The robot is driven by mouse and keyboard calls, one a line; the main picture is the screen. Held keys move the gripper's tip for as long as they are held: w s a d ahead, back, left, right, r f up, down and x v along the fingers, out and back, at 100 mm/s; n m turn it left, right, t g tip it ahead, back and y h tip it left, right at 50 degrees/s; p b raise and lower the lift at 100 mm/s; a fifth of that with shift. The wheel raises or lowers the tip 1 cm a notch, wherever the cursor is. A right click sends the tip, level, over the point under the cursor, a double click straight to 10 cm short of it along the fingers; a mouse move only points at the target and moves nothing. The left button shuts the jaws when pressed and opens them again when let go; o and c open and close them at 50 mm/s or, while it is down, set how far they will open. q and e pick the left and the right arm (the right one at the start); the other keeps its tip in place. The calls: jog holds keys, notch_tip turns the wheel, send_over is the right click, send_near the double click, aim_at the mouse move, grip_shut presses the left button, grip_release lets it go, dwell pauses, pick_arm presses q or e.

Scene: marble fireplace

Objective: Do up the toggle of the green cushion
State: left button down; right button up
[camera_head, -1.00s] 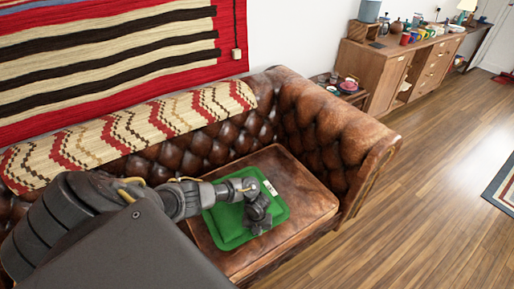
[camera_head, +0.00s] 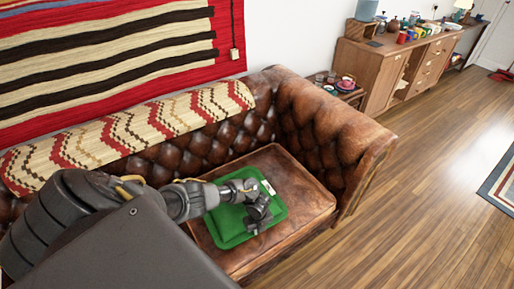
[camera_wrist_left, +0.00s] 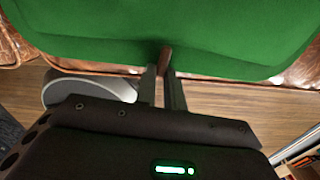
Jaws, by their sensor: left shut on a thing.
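The green cushion (camera_head: 228,224) lies on the seat of the brown leather sofa. Its green cloth fills the top of the left wrist view (camera_wrist_left: 95,28). My left gripper (camera_head: 254,222) is over the right part of the cushion. In the left wrist view its two fingers (camera_wrist_left: 161,76) are close together at the cushion's edge, shut on a small brown toggle (camera_wrist_left: 165,56). The toggle is partly hidden by the fingers, and I cannot tell how it sits relative to any loop. My right gripper is out of view.
The tufted sofa arm (camera_head: 335,130) rises right of the seat. A patterned throw (camera_head: 130,130) covers the backrest. A small side table (camera_head: 345,90) and a wooden sideboard (camera_head: 385,75) with several items stand beyond.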

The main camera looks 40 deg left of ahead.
pick_arm(q)
jog(key=shift+w+n, duration=0.1)
jog(key=shift+n, duration=0.5)
jog(key=c, duration=1.5)
grip_release()
jog(key=shift+r, duration=0.25)
notch_tip(320, 180, up, 10)
jog(key=p, duration=0.3)
jog(key=shift+r, duration=0.2)
